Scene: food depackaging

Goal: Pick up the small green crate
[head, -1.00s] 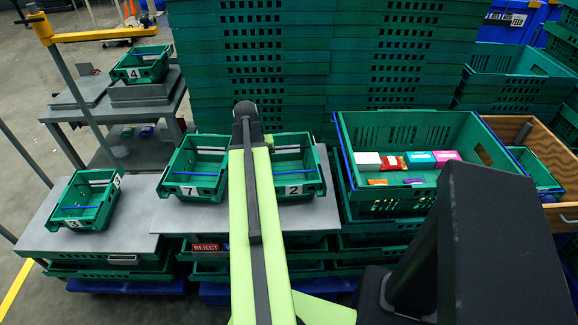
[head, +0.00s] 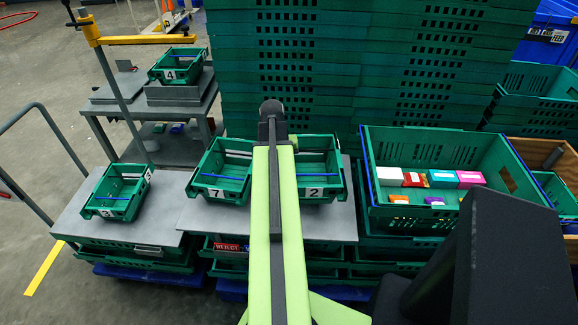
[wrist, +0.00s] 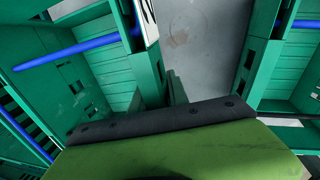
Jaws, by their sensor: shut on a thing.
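Two small green crates, numbered 7 (head: 207,181) and 2 (head: 331,180), sit side by side on the grey table in the head view, either side of my arm. My gripper is hidden behind the arm there. In the wrist view my gripper (wrist: 175,88) is low between two crate walls, shut on the near wall of the left-hand small green crate (wrist: 122,55). The right-hand crate (wrist: 258,65) stands apart across a strip of grey tabletop. I cannot tell which number the held crate bears, nor whether it is lifted.
Small crate 3 (head: 100,200) stands at the left of the grey table (head: 160,225), crate 4 (head: 160,75) on a rear stand. A large green crate (head: 400,215) at the right holds several coloured packets. Tall stacked green crates (head: 300,70) close off the back.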

